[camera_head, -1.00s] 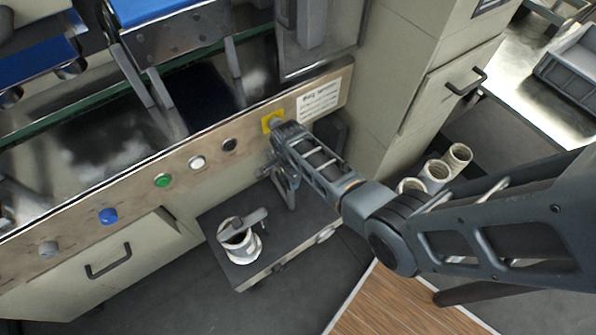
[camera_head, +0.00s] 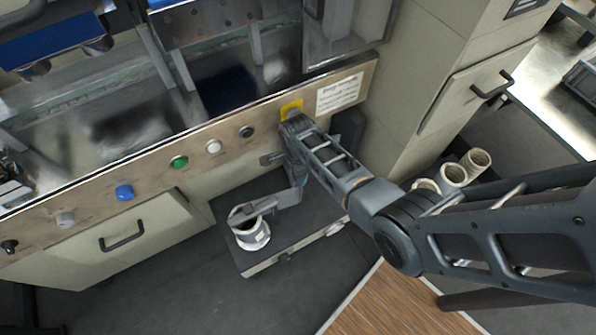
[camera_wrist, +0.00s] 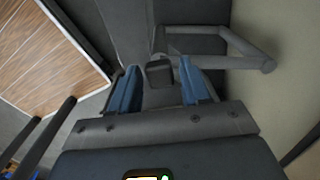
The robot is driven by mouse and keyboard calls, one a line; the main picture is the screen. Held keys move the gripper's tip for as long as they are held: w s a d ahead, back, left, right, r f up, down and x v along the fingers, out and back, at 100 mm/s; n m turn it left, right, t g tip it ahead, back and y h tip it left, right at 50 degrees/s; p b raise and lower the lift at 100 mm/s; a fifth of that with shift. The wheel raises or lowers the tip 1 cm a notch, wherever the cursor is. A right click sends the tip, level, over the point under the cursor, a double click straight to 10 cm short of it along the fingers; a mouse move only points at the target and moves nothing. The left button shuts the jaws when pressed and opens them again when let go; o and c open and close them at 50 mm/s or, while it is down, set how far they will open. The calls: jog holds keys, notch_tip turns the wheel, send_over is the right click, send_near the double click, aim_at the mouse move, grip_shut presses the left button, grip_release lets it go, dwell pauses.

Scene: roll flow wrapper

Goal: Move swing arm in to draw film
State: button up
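A grey bar that looks like the swing arm (camera_head: 274,202) reaches from above a white film roll (camera_head: 254,236) toward my gripper (camera_head: 298,184) in the head view. The roll stands on a dark low platform under the control panel. My gripper points down at the platform's back edge, and my wrist hides part of that spot. In the wrist view my gripper (camera_wrist: 160,88) has its two blue fingers apart. A small dark block (camera_wrist: 160,72) shows between them, with gaps on both sides. I cannot tell whether the fingers touch anything.
The control panel (camera_head: 95,195) with several buttons runs behind the platform (camera_head: 280,252). A grey loop-shaped bar (camera_wrist: 262,58) stands close to my right finger in the wrist view. White rolls (camera_head: 466,166) stand at the right. A wooden surface (camera_head: 400,305) lies in front.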

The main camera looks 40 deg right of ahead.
jog(key=shift+o, duration=0.8)
jog(key=shift+r+p, duration=0.6)
jog(key=shift+r, duration=3.3)
